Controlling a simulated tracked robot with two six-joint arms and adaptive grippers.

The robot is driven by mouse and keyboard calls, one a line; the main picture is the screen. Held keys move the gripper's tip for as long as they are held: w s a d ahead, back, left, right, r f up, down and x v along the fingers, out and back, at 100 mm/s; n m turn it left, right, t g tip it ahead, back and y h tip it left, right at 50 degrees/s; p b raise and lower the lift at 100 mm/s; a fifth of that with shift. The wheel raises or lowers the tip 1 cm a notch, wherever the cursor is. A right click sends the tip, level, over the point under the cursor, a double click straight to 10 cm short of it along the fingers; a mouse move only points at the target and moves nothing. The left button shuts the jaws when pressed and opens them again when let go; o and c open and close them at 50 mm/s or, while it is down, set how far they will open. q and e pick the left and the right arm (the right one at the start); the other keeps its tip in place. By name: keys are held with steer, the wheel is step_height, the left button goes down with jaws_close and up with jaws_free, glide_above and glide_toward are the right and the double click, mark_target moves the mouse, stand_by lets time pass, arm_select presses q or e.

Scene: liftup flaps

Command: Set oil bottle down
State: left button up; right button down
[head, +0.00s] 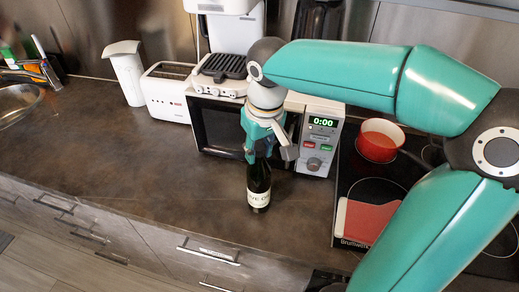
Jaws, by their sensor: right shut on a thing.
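The oil bottle (259,187) is dark with a pale label and stands upright at the counter (150,170), in front of the microwave. My right gripper (262,150) is above it, pointing down, shut on the bottle's neck. The fingers hide the top of the bottle. The base looks at or very near the counter top; I cannot tell whether it touches. My left gripper is not in view.
The microwave (219,125) stands right behind the bottle. A toaster (165,92) and a white jug (126,72) are further left. A red pot (378,140) and a red-topped item (368,221) are on the cooktop at right. The counter left of the bottle is clear.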

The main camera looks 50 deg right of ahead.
steer(key=shift+f, duration=0.15)
steer(key=c, duration=1.3)
jaws_free()
steer(key=shift+f, duration=0.2)
steer(key=o, duration=0.5)
steer(key=shift+c, duration=0.2)
